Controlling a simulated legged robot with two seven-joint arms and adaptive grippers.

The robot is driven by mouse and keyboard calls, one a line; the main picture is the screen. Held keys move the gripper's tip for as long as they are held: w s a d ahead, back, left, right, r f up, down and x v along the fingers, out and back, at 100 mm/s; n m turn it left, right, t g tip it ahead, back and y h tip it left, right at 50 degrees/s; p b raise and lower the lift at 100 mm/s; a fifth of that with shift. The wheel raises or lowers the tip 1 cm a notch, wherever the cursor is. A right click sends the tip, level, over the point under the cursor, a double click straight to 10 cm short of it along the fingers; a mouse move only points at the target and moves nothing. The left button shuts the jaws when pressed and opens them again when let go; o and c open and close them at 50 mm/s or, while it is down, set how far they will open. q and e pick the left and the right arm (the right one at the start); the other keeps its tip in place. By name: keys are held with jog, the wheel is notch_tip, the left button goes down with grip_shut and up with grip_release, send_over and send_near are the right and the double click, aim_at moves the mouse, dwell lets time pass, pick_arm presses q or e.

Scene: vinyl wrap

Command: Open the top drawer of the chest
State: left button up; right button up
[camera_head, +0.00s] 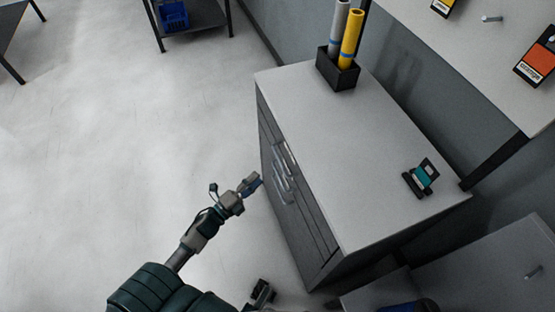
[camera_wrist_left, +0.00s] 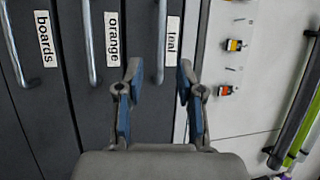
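The grey chest (camera_head: 345,140) has a pale top and a front of dark drawers facing left in the head view. The left wrist view shows drawer fronts labelled boards, orange and teal, each with a bar handle. The teal drawer (camera_wrist_left: 174,85) lies nearest the pale edge of the chest; its handle (camera_wrist_left: 161,40) appears between my fingers. All drawers look closed. My left gripper (camera_head: 258,181) is open beside the chest front, close to the handles; whether it touches one I cannot tell. A dark part (camera_head: 262,292) at the bottom may be my right gripper, mostly hidden.
On the chest top stand a black holder (camera_head: 338,74) with grey and yellow rolls, and a small teal item (camera_head: 421,177). A white panel or shelf (camera_head: 460,50) is at the upper right. A lower grey surface (camera_head: 490,265) is at the right.

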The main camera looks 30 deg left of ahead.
aim_at(281, 162)
pick_arm(q)
jog(key=x, duration=0.3)
jog(key=d+x, duration=0.1)
jog(key=x, duration=0.6)
jog(key=shift+d+r, duration=0.15)
jog(key=shift+d, duration=0.2)
jog(key=shift+w+a, duration=0.35)
jog(key=shift+a, duration=0.25)
jog(key=shift+d, duration=0.45)
jog(key=c, duration=0.5)
jog(key=shift+d, duration=0.2)
grip_shut()
pick_arm(e)
jog(key=shift+w+d+f+t, duration=0.1)
jog(key=shift+w+d+t, duration=0.1)
jog(key=shift+w, duration=0.25)
jog(key=shift+w+d+f+t, duration=0.1)
jog(key=shift+w+d+t, duration=0.1)
jog(key=shift+w, duration=0.2)
